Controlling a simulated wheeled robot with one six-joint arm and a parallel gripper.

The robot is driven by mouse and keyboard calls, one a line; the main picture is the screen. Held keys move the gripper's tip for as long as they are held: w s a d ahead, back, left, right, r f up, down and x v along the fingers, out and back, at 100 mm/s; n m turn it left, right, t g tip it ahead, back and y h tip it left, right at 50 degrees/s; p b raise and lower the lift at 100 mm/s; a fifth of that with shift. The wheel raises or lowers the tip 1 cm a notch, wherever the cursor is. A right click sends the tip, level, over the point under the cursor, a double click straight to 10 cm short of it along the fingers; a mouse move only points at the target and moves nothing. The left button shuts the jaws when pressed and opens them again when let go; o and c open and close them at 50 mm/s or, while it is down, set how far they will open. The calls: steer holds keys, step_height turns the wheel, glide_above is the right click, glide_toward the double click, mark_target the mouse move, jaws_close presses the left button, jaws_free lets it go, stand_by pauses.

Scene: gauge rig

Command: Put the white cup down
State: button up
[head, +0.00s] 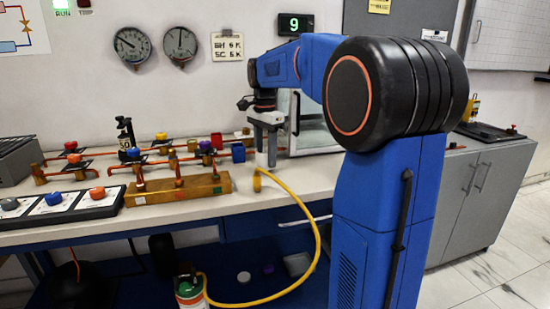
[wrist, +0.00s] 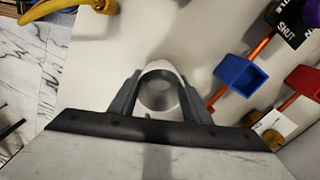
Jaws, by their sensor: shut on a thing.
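My gripper (wrist: 158,105) is shut on the white cup (wrist: 160,70), with one finger on each side of it. In the wrist view I look down into the cup's round mouth. In the head view the gripper (head: 267,150) points down over the white bench top, and the cup (head: 262,160) shows only in small part below the fingers. I cannot tell whether the cup's base touches the bench.
A yellow hose (head: 300,205) curves from the bench edge to a canister (head: 190,292) below. A blue valve handle (wrist: 240,75) is close to the cup. A glass-fronted box (head: 312,125) stands behind right.

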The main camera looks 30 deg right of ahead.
steer(key=d, duration=0.2)
steer(key=s+d, duration=0.1)
steer(key=shift+d+f, duration=0.1)
steer(key=shift+f, duration=0.45)
steer(key=shift+f, duration=0.1)
steer(key=o, duration=1)
step_height(320, 180, up, 12)
steer(key=shift+r, duration=0.1)
